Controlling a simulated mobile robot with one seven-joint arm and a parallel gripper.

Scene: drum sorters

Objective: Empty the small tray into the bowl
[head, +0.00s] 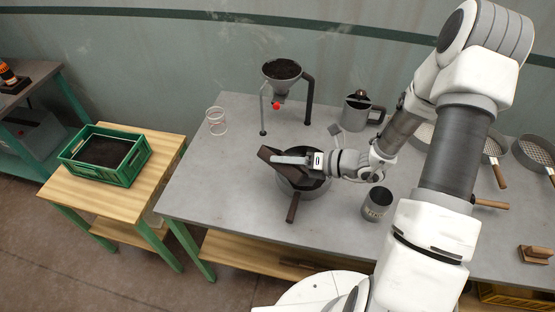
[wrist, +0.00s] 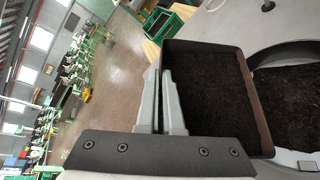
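The small tray (head: 268,154) is a dark brown, shallow rectangular tray. In the head view it is raised and tilted over the left part of a round grey bowl (head: 316,193). My gripper (head: 287,160) is shut on one wall of the tray. In the wrist view the two fingers (wrist: 160,85) pinch that wall, and the tray (wrist: 252,85) still holds dark soil. Beside it, the bowl (wrist: 284,49) shows dark soil inside. The tray and my gripper hide part of the bowl in the head view.
A funnel of soil on a stand (head: 283,72) is behind the bowl. A glass beaker (head: 216,121), a grey jug (head: 361,113) and a metal cup (head: 376,203) stand around. Sieves (head: 537,152) lie at the right. A green crate (head: 105,154) sits on the wooden side table.

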